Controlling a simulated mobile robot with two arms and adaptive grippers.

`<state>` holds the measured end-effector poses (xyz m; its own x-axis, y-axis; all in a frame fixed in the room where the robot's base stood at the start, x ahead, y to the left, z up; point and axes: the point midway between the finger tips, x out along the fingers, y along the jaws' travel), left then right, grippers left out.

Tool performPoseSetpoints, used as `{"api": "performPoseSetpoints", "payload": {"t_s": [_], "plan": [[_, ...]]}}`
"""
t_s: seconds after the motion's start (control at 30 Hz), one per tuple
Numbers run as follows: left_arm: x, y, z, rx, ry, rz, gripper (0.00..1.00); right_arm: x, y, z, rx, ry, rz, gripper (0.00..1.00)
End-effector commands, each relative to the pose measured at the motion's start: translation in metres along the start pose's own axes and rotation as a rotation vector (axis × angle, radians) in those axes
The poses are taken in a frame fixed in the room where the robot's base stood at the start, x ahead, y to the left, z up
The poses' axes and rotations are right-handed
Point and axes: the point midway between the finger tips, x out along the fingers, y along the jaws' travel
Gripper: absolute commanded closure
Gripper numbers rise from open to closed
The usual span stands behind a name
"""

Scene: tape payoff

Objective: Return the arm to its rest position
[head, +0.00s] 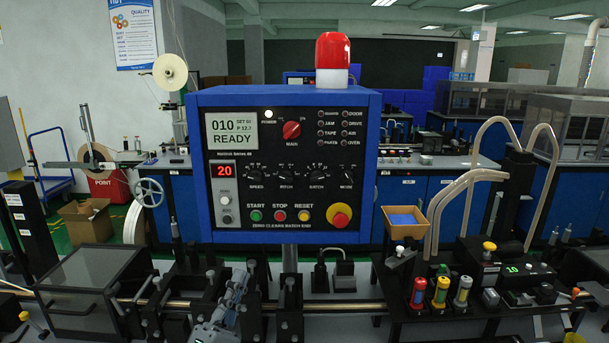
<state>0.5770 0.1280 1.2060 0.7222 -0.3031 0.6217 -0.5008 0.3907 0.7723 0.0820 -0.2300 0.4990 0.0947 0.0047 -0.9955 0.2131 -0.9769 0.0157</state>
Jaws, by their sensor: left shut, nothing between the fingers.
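My left gripper (238,285) shows low in the head view, left of centre. It is grey, points up and away from me, and its fingers are shut with nothing between them. It is in front of the dark machine blocks and the long metal rod, below the blue control panel (285,212). I cannot tell whether it touches any of them. My right gripper is not in view.
Dark blocks (290,305) stand along the rod (345,308) around the gripper. A dark clear-lidded box (95,282) is at left. Coloured bottles (440,291) and curved pale tubes (457,200) are at right. A red beacon (332,52) tops the panel.

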Motion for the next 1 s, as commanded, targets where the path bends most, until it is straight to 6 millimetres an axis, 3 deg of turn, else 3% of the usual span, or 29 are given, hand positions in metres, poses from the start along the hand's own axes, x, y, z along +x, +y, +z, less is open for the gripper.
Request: {"api": "performPoseSetpoints", "payload": {"t_s": [0.37,0.57,0.67,0.8,1.0], "plan": [[-0.029,-0.039,0.007,0.223,0.02,-0.249,1.0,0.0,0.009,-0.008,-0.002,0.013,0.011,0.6],[-0.066,-0.068,0.012,0.418,-0.006,-0.476,1.0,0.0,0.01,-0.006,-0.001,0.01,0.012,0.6],[-0.099,-0.085,0.015,0.558,-0.051,-0.647,1.0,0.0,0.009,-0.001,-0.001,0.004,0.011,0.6],[-0.165,-0.103,0.017,0.778,-0.181,-0.939,1.0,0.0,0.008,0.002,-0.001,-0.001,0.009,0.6],[-0.27,-0.1,0.022,1.007,-0.475,-1.328,1.0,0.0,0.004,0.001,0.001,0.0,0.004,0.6]]}}
